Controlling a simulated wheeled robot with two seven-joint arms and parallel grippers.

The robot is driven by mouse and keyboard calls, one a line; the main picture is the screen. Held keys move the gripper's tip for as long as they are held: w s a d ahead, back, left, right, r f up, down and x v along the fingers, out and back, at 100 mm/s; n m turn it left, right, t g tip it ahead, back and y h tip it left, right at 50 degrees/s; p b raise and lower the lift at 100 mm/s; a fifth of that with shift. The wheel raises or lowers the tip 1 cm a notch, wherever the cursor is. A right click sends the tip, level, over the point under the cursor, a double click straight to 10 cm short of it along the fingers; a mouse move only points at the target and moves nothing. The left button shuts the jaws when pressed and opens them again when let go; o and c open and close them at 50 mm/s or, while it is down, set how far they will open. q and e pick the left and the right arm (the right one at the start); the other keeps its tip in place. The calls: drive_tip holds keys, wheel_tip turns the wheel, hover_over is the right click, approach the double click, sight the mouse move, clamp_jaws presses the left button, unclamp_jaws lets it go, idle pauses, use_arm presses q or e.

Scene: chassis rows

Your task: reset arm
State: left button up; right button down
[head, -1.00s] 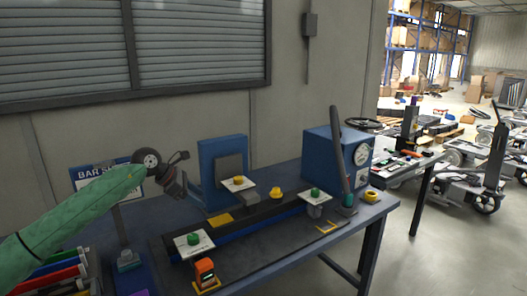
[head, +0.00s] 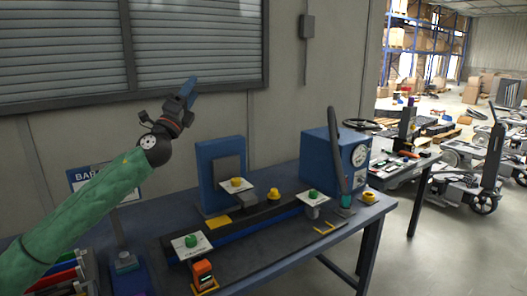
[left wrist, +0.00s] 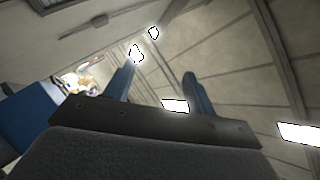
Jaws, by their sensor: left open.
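My left arm, in a green sleeve, comes in from the left in the head view. Its left gripper (head: 188,92) is raised in front of the wall, above the workbench, with its blue fingers pointing up. In the left wrist view the two blue fingers of the left gripper (left wrist: 160,82) stand apart with nothing between them, against the ceiling and its lights. The gripper touches nothing. My right gripper is in neither view.
Below stands a dark workbench (head: 262,262) with a blue gauge box (head: 318,153), an upright lever (head: 334,150), green buttons on white plates, a yellow button (head: 272,194) and an orange switch (head: 203,274). A sign (head: 84,178) is partly behind my arm. The air around the gripper is clear.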

use_arm(q)
drive_tip(key=s+a+f+n+g+y, duration=0.1)
drive_tip(key=s+f+n+g+y, duration=0.3)
drive_tip(key=f+n, duration=0.55)
drive_tip(key=s+a+f+n+g+y, duration=0.1)
drive_tip(key=s+f+n+g+y, duration=0.4)
drive_tip(key=f, duration=0.8)
drive_tip(key=s+a+f+n+g+y, duration=0.1)
drive_tip(key=s+f+n+y, duration=0.2)
drive_tip(key=f+n+y, duration=0.55)
drive_tip(key=s+d+f+n+g+h, duration=0.1)
drive_tip(key=s+d+f+g+h, duration=0.2)
drive_tip(key=s+f, duration=0.75)
drive_tip(key=s+d+f+n+g+h, duration=0.25)
drive_tip(key=s+f, duration=0.45)
drive_tip(key=f, duration=0.6)
drive_tip(key=s+d+f+g, duration=0.1)
drive_tip(key=s+f+g, duration=0.2)
drive_tip(key=s+f, duration=0.6)
drive_tip(key=s+f+g+h, duration=0.1)
drive_tip(key=s+f+g, duration=0.2)
drive_tip(key=s+f, duration=0.6)
drive_tip(key=s+n, duration=0.1)
drive_tip(key=s, duration=0.7)
drive_tip(key=shift+d+f, duration=0.25)
drive_tip(key=shift+d, duration=0.1)
drive_tip(key=shift+s, duration=0.1)
